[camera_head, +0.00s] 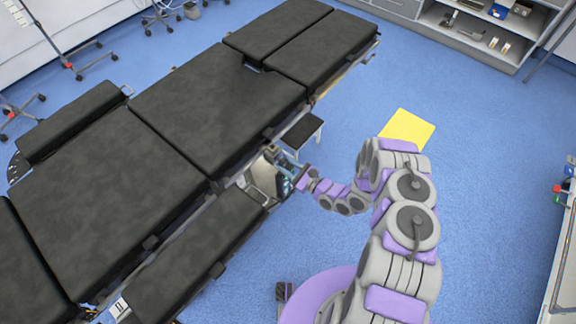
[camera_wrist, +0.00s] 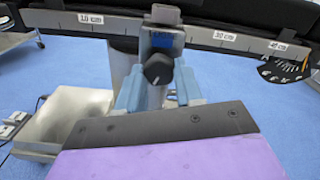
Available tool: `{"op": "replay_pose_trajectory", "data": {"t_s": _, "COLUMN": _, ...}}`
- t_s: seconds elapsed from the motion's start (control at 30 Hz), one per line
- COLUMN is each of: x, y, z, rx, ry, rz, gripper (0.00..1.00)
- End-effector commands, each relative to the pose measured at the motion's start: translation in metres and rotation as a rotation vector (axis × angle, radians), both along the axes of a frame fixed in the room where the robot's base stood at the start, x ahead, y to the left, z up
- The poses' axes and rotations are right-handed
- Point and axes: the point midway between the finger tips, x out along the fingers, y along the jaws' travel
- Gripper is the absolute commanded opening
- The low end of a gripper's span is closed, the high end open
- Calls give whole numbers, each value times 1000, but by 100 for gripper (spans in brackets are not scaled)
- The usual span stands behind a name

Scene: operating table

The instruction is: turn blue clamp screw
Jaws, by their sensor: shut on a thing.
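The blue clamp (camera_wrist: 162,40) sits on the metal side rail of the operating table in the wrist view. Its dark screw knob (camera_wrist: 157,68) faces me, with a pale mark low on it. My gripper (camera_wrist: 159,80) has its blue-grey fingers on either side of the knob and is shut on it. In the head view my gripper (camera_head: 298,180) is at the table's near side edge, by the clamp area. The clamp is small there and partly hidden by my arm.
The operating table (camera_head: 185,105) has black pads. Its rail (camera_wrist: 215,38) carries centimetre labels. A metal box-like part (camera_wrist: 70,115) is close at left of my gripper. A dark stool or step (camera_head: 301,131) and a yellow floor patch (camera_head: 408,128) are nearby. Blue floor is open at right.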

Motion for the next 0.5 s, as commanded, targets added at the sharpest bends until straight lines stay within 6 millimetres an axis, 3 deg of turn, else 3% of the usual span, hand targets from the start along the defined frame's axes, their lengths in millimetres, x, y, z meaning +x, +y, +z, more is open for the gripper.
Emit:
{"op": "replay_pose_trajectory", "data": {"t_s": 0.17, "x": -5, "y": 2, "z": -5, "rx": -4, "ry": 13, "rz": 6, "gripper": 5}}
{"op": "replay_pose_trajectory", "data": {"t_s": 0.2, "x": -5, "y": 2, "z": -5, "rx": -4, "ry": 13, "rz": 7, "gripper": 39}}
{"op": "replay_pose_trajectory", "data": {"t_s": 0.43, "x": -3, "y": 1, "z": -2, "rx": -2, "ry": 7, "rz": 4, "gripper": 61}}
{"op": "replay_pose_trajectory", "data": {"t_s": 0.5, "x": -3, "y": 1, "z": -1, "rx": -2, "ry": 4, "rz": 4, "gripper": 61}}
